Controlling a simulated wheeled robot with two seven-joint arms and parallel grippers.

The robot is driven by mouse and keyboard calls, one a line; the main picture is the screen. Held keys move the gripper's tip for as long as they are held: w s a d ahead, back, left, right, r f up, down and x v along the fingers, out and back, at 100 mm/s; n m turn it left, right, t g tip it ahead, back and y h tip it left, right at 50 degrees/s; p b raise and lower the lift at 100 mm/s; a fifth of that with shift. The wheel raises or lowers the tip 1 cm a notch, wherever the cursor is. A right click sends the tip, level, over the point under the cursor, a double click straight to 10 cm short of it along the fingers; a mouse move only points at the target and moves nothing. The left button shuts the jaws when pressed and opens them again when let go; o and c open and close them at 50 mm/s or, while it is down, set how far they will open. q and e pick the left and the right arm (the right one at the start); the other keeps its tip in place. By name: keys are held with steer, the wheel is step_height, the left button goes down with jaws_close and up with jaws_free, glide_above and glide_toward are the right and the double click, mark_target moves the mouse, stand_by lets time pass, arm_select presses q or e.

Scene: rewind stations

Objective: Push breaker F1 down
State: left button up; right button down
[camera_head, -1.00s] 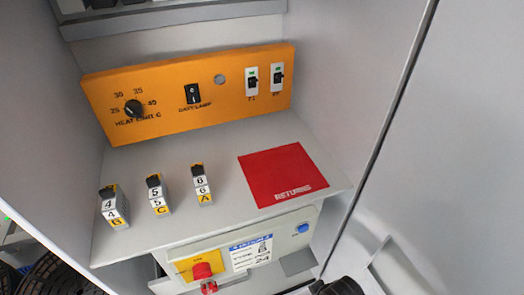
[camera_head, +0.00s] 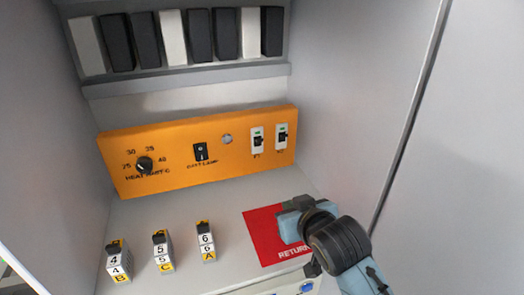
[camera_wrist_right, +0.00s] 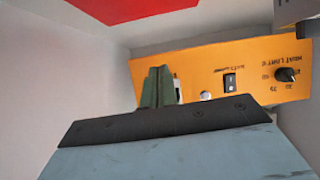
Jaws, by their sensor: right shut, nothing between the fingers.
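Breaker F1 (camera_head: 258,141) is a white switch with a green mark on top and a black toggle, on the right half of the orange panel (camera_head: 226,163). A similar breaker (camera_head: 281,137) stands just right of it. My right gripper (camera_head: 292,218) is over the red returns mat, below and apart from the breakers. In the right wrist view its green fingers (camera_wrist_right: 158,86) are shut and empty. The panel appears upside down there; a white sliver (camera_wrist_right: 178,89), seemingly F1, shows beside the fingers, which hide the other breaker. My left gripper is out of view.
Several numbered tags (camera_head: 207,241) stand on the shelf at left. The red returns mat (camera_head: 258,222) lies at right. A rack of binders (camera_head: 175,36) is above; a wall closes the right side.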

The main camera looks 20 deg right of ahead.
mark_target(259, 140)
steer(key=w+a+r+t, duration=0.1)
steer(key=w+r+t, duration=0.2)
steer(key=w+r, duration=0.3)
step_height(259, 140, up, 5)
steer(key=shift+w+a+f+t, duration=0.1)
steer(key=shift+w+a+t, duration=0.05)
steer(key=shift+w+t, duration=0.25)
steer(key=w, duration=0.3)
steer(key=w+f, duration=0.1)
steer(key=w, duration=0.5)
steer(key=shift+w+a+f+p, duration=0.2)
steer(key=shift+w+f+p, duration=0.1)
steer(key=shift+w+p, duration=0.1)
